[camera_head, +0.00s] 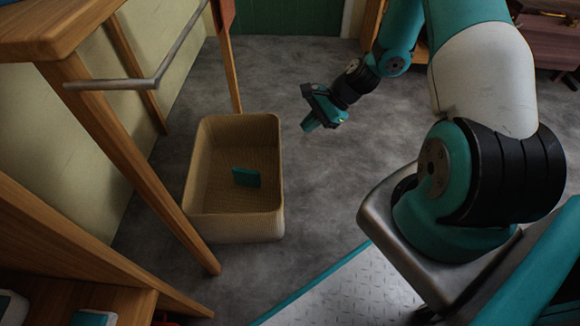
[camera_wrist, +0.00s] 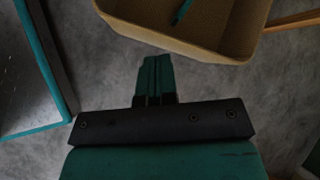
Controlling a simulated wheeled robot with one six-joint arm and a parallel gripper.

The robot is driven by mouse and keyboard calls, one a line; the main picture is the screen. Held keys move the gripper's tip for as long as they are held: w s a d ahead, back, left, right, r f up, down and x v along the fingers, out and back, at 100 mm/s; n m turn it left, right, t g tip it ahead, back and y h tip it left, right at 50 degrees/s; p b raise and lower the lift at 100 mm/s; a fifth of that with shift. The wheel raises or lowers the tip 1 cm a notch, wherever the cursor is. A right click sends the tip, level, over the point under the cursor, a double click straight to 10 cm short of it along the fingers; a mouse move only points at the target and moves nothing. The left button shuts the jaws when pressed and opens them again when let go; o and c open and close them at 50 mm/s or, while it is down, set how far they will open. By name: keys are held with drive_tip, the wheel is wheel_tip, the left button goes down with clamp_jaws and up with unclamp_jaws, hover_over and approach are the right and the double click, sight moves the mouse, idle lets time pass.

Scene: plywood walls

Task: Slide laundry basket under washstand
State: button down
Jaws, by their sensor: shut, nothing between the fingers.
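The tan laundry basket (camera_head: 262,225) stands upright on the grey floor in the head view, with a small teal object (camera_head: 246,177) lying inside. The wooden washstand (camera_head: 120,140) is at the left, with splayed legs and a grey metal rail; the basket is just right of its legs. My gripper (camera_head: 310,124) is shut and empty, to the right of the basket and apart from it. In the wrist view my gripper's teal fingers (camera_wrist: 154,72) are together, pointing toward the basket's wall (camera_wrist: 180,45), with a strip of floor between.
A cream wall (camera_head: 60,140) runs behind the washstand. Another wooden piece with a shelf (camera_head: 60,295) is at the lower left. A green door (camera_head: 285,15) and dark wooden furniture (camera_head: 550,40) are at the back. The floor (camera_head: 320,190) right of the basket is clear.

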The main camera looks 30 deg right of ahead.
drive_tip(key=s+d+f+m+t, duration=0.1)
drive_tip(key=s+d+f+m, duration=0.1)
drive_tip(key=f+m, duration=0.25)
drive_tip(key=s+d+f+m+t, duration=0.1)
drive_tip(key=s+d+f+m, duration=0.15)
drive_tip(key=f, duration=0.35)
drive_tip(key=w+a+r+b+x, duration=0.1)
drive_tip(key=r+b+x, duration=0.1)
drive_tip(key=b+x, duration=0.5)
drive_tip(key=shift+w+x, duration=0.3)
drive_tip(key=shift+x, duration=3.05)
drive_tip(key=shift+d, duration=0.1)
